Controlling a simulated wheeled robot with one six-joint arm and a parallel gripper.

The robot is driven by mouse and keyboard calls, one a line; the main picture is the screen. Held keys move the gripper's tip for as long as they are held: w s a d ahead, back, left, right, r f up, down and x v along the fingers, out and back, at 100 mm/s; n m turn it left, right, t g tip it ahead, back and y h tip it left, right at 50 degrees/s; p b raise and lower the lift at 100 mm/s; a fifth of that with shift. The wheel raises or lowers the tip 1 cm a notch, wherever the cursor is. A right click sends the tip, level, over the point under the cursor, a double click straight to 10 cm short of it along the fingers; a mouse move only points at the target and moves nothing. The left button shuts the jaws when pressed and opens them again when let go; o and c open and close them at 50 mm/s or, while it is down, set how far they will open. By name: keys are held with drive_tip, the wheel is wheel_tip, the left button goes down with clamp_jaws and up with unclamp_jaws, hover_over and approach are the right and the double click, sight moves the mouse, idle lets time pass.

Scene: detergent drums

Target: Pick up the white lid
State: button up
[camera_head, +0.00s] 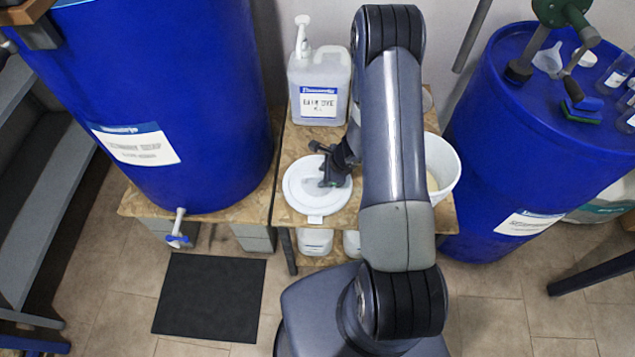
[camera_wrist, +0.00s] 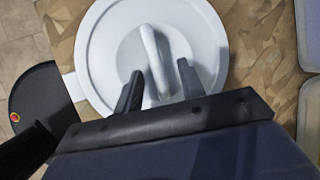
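The white lid (camera_head: 300,190) is round and lies flat on the wooden table, left of my arm in the head view. In the wrist view the lid (camera_wrist: 105,50) fills the upper middle, with a raised bar handle (camera_wrist: 150,45) across its centre. My gripper (camera_head: 332,172) is over the lid. In the wrist view the two dark fingers of my gripper (camera_wrist: 160,69) are spread, one on each side of the handle's near end. The gripper is open, with a gap at the right finger. Contact at the left finger is hard to tell.
A white bucket (camera_head: 442,165) stands right of my arm, partly hidden by it. A pump jug (camera_head: 319,75) stands behind the lid. Large blue drums stand at left (camera_head: 170,60) and right (camera_head: 500,110). Pale containers (camera_head: 315,241) sit beneath the table (camera_head: 283,215).

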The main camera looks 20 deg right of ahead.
drive_tip(key=shift+c, duration=0.4)
clamp_jaws()
